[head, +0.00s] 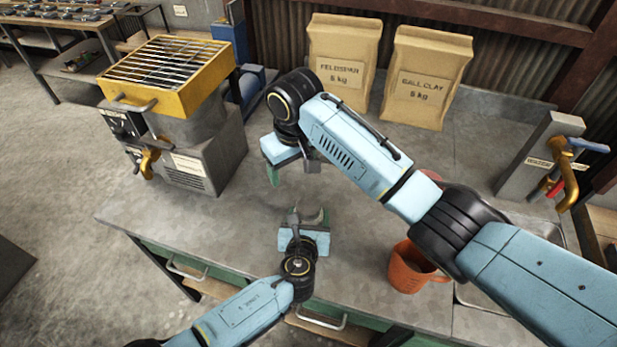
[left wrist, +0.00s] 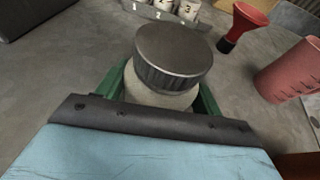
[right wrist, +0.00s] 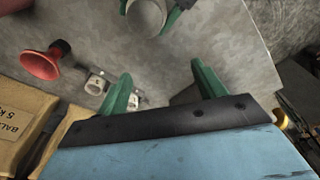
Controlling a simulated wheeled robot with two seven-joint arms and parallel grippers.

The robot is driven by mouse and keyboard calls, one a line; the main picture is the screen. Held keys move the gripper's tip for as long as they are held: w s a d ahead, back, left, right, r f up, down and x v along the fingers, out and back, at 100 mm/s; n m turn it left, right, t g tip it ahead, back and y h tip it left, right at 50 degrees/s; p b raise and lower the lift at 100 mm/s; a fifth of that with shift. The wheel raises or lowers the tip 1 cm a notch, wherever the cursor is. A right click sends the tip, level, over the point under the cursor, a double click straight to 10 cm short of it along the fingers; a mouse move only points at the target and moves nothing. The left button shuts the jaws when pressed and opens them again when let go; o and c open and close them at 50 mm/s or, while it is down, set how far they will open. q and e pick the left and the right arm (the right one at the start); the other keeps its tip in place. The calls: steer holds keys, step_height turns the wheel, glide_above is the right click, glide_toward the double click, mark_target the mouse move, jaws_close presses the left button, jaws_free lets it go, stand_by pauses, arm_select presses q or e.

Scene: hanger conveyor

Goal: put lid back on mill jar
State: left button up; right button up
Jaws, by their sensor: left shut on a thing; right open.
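In the left wrist view the mill jar (left wrist: 150,97) is a pale rounded body with a wide dark grey lid (left wrist: 174,55) on top. The lid sits over the jar mouth; I cannot tell how tightly. My left gripper (head: 307,216) is shut around the jar body, with a green finger on each side. In the right wrist view a round grey top (right wrist: 146,16) shows between the left gripper's fingers. My right gripper (right wrist: 160,88) is open with nothing between its fingers. In the head view it (head: 290,170) is behind the left gripper, apart from the jar.
An orange jug (head: 410,268) stands at the right, near the sink. A red funnel (left wrist: 243,24) and a rack of numbered white cups (left wrist: 162,10) are on the bench (head: 180,225). A yellow-topped machine (head: 185,75) stands left; two paper sacks (head: 345,60) stand behind.

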mark_target(308, 205)
steer(key=d+n, duration=0.1)
steer(key=n, duration=0.6)
steer(key=s+d+f+n+g, duration=0.1)
steer(key=n, duration=0.6)
steer(key=s+d+n, duration=0.1)
steer(key=n, duration=0.5)
steer(key=shift+d+f+n+h, duration=0.2)
steer(key=shift+f+n+h, duration=0.05)
steer(key=shift+n+h, duration=0.15)
steer(key=shift+f, duration=0.1)
steer(key=shift+f, duration=3.95)
steer(key=shift+c, duration=0.4)
